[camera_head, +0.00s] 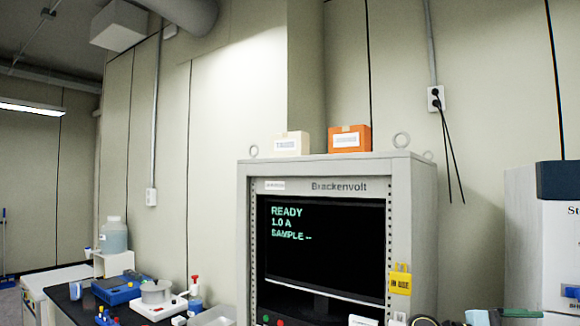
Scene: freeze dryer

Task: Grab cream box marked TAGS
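A cream box (291,144) with a white label sits on top of the grey instrument cabinet (413,170), near its left side. The lettering on the label is too small to read surely. An orange box (349,138) with a white label stands to its right on the same top, with a small gap between them. Neither of my grippers shows in the head view.
Metal lifting rings (401,140) stand up from the cabinet top. The cabinet screen (325,245) reads READY; a yellow tag (400,281) hangs at its right. Blue and white devices (117,288) crowd the bench at left. A white machine (540,240) stands at right.

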